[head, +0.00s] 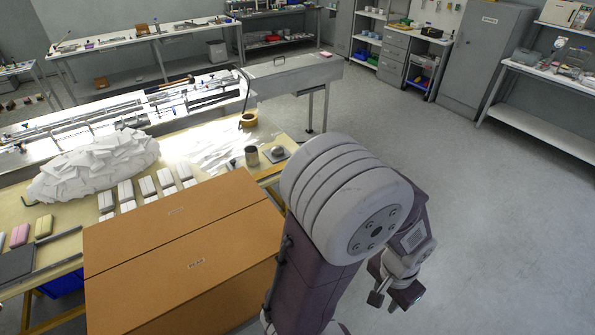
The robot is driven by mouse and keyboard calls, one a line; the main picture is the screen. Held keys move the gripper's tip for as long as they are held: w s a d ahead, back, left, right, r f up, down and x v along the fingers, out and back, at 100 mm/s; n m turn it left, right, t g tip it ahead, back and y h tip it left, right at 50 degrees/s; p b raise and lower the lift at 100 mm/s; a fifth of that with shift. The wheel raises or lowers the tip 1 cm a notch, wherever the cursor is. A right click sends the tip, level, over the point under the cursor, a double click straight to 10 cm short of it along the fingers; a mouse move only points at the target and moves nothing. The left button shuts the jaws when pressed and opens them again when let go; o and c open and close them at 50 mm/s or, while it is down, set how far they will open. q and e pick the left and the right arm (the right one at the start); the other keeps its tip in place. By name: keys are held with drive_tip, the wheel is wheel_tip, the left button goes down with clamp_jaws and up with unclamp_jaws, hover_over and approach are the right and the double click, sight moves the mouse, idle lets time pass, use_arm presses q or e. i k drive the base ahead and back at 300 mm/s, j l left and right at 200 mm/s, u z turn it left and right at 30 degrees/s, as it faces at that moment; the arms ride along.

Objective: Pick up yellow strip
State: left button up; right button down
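No piece that is plainly a yellow strip can be made out. A small pale-yellow block (43,227) lies on the table at the far left, beside a pink block (19,235). My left gripper (391,295) hangs over open floor right of the cardboard box, far from these blocks. Its fingers look apart, with nothing visible between them. My own arm fills the middle of the view and hides part of the table's right end. My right gripper is not in view.
A large closed brown box (185,250) covers the table's front. Behind it are white wrapped bars (147,187), a crumpled white heap (95,165) and a roll of tape (248,121). A long machine (120,110) runs behind. Floor (480,220) at right is clear.

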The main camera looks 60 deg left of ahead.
sight(269, 171)
drive_tip(key=i+j+u, duration=0.65)
drive_tip(key=i+u, duration=0.15)
drive_tip(key=u, duration=0.15)
drive_tip(key=i+j+u, duration=0.1)
drive_tip(key=i+u, duration=0.65)
drive_tip(key=u, duration=0.2)
drive_tip(key=i+l+u, duration=0.3)
drive_tip(key=u, duration=0.2)
drive_tip(key=i+l+u, duration=0.65)
drive_tip(key=u, duration=0.2)
drive_tip(key=i+l+u, duration=0.45)
drive_tip(key=l+u, duration=0.3)
drive_tip(key=j, duration=0.05)
